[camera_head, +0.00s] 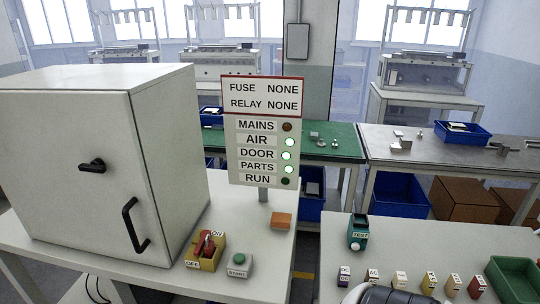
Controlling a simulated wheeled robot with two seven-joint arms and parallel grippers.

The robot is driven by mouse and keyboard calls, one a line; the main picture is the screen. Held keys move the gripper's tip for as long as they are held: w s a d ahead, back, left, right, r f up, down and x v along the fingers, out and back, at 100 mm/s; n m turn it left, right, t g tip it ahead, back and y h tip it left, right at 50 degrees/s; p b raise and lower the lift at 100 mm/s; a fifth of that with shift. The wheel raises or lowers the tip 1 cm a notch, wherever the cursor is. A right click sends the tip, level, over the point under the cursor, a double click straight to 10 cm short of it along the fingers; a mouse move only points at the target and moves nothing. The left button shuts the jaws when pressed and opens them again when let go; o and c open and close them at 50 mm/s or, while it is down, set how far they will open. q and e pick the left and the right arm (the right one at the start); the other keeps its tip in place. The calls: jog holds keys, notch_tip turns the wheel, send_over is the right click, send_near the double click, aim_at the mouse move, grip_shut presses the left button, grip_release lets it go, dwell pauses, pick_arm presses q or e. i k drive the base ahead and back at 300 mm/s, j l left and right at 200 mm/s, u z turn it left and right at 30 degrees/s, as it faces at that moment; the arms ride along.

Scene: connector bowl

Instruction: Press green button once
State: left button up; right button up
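A green push button (239,259) sits on a small pale box labelled START, near the front edge of the left white table. It stands just right of a yellow switch box (206,251) with a red rotary handle and ON and OFF labels. Neither of my grippers shows. A grey and dark rounded part at the bottom edge, right of centre, looks like part of my arm; no fingers can be seen on it.
A large closed cabinet (70,150) with a black handle stands left of the button. Behind it a sign panel (262,130) shows AIR, DOOR and PARTS lit green. An orange block (281,220) lies nearby. The right table (400,240) holds a teal TEST device (358,232) and several small labelled parts.

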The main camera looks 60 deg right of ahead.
aim_at(240, 258)
jog(key=z, duration=1.5)
